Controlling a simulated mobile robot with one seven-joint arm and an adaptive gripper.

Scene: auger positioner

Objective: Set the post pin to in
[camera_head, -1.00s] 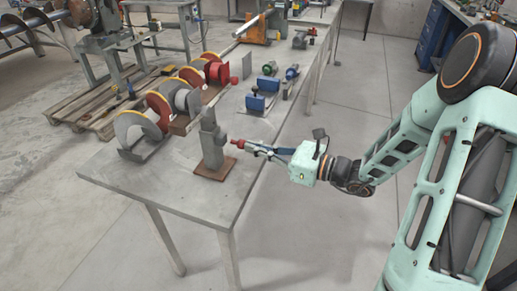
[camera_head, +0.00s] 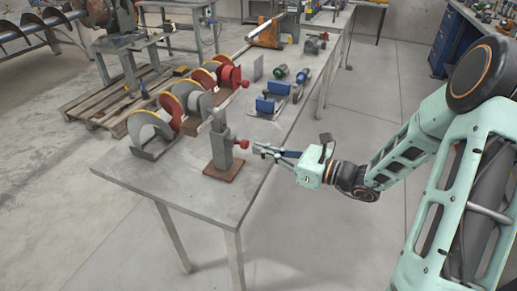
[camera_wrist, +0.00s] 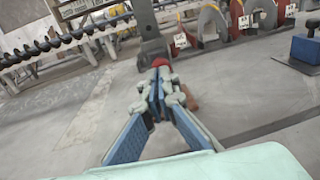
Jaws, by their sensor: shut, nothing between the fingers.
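The grey post (camera_head: 221,152) stands upright on a brown base plate at the near end of the bench. Its pin has a red knob (camera_head: 243,144) on the right side, close to the post. My gripper (camera_head: 256,148) is shut and empty, just right of the knob, with its fingers pointing at it. A small gap seems to show between them. In the wrist view, the red knob (camera_wrist: 161,62) sits right beyond my fingertips (camera_wrist: 160,72), which hide part of the post and base; contact cannot be told there.
The grey bench (camera_head: 185,190) carries a row of auger pieces (camera_head: 150,130) behind the post and blue blocks (camera_head: 271,104) further back. The bench's right edge runs below my gripper. The bench front is clear.

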